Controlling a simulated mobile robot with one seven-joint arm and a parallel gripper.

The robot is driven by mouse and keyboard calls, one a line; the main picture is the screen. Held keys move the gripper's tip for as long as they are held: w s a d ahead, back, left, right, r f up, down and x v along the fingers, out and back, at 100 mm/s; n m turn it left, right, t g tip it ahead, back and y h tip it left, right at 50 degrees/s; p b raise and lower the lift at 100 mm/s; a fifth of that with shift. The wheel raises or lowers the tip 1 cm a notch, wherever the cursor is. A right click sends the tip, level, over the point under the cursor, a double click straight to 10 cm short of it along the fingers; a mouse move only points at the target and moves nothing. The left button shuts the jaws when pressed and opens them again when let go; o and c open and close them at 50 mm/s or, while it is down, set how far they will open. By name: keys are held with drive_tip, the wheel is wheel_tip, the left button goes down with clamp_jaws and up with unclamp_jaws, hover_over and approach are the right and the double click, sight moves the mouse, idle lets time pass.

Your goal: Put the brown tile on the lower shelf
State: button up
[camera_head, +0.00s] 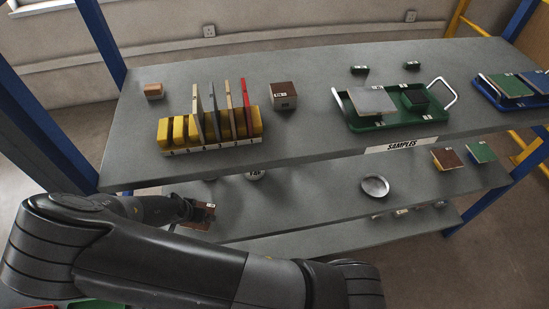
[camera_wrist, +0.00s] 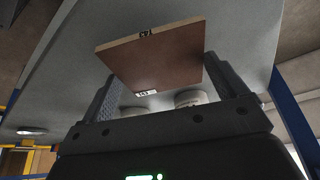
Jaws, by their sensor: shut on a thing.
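My gripper (camera_head: 203,207) is shut on a square brown tile (camera_wrist: 155,60) with small white labels. In the wrist view the tile sits between the two fingers of my gripper (camera_wrist: 162,70). In the head view the tile (camera_head: 197,217) shows partly at the left end of the lower shelf (camera_head: 310,205), below the top shelf (camera_head: 330,75). My arm covers part of that area. I cannot tell whether the tile touches the shelf.
A white labelled cup (camera_head: 256,175) and a round metal dish (camera_head: 375,186) stand on the lower shelf. Brown (camera_head: 447,158) and green (camera_head: 481,152) tiles lie at its right. A yellow rack (camera_head: 212,135) and a green tray (camera_head: 393,122) stand above.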

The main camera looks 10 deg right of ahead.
drive_tip(key=shift+w+d+f, duration=0.1)
drive_tip(key=shift+w+f, duration=0.2)
drive_tip(key=shift+f, duration=1.25)
drive_tip(key=o, duration=1.1)
drive_tip(key=shift+o, duration=0.2)
drive_tip(key=shift+r, duration=0.1)
drive_tip(key=shift+v, duration=3.7)
